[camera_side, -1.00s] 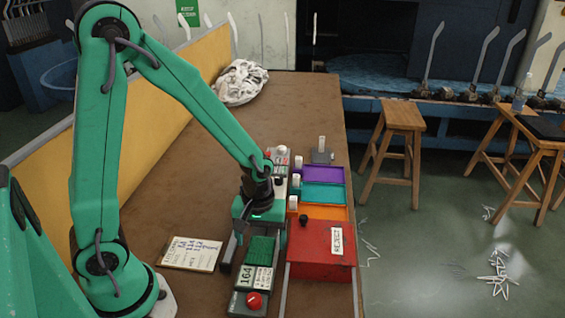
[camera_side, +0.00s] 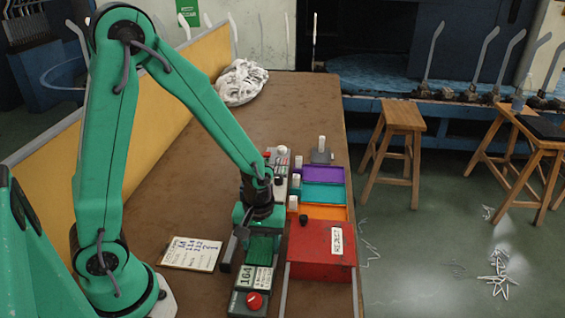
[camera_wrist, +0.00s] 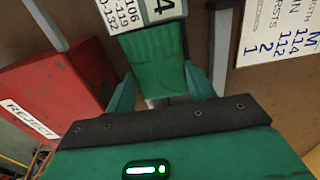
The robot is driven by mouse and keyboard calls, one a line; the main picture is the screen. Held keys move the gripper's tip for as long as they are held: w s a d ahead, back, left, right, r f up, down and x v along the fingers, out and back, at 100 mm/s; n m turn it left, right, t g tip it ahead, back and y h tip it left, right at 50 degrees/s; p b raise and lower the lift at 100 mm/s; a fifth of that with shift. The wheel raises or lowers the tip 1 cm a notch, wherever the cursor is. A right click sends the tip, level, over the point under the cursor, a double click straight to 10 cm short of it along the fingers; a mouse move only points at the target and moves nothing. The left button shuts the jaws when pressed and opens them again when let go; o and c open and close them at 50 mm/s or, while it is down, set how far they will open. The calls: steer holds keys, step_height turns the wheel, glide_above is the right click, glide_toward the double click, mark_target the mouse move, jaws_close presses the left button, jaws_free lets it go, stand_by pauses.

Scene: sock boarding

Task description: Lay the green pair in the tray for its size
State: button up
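The green pair (camera_side: 264,248) lies flat on a grey measuring unit (camera_side: 248,298) whose display reads 164. The pair also shows in the wrist view (camera_wrist: 155,55), stretching from the display towards my gripper. My gripper (camera_side: 250,238) is low over the pair's far end in the side view. In the wrist view its two teal fingers (camera_wrist: 162,92) stand apart, one on each side of the pair's near end. I see no clear squeeze on the pair. The trays are purple (camera_side: 332,174), teal (camera_side: 325,193) and orange (camera_side: 335,212), in a row to the right.
A red REJECT box (camera_side: 312,262) stands close to the right of the measuring unit. White-topped posts stand beside the trays. A written card (camera_side: 190,254) lies to the left. A white cloth heap (camera_side: 241,82) is at the back. The table's left-middle is clear.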

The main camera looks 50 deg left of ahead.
mark_target(262, 248)
steer(key=shift+c, duration=1.3)
steer(key=shift+r, duration=0.1)
steer(key=shift+r, duration=1.3)
steer(key=shift+s+d+r, duration=0.1)
steer(key=shift+d+r, duration=0.05)
steer(key=shift+r, duration=0.3)
steer(key=shift+s+d+r, duration=0.1)
steer(key=shift+d+r, duration=0.05)
steer(key=shift+r, duration=0.25)
steer(key=s+d+r, duration=0.6)
steer(key=d, duration=0.3)
steer(key=shift+s+r, duration=0.2)
steer(key=shift+r, duration=0.1)
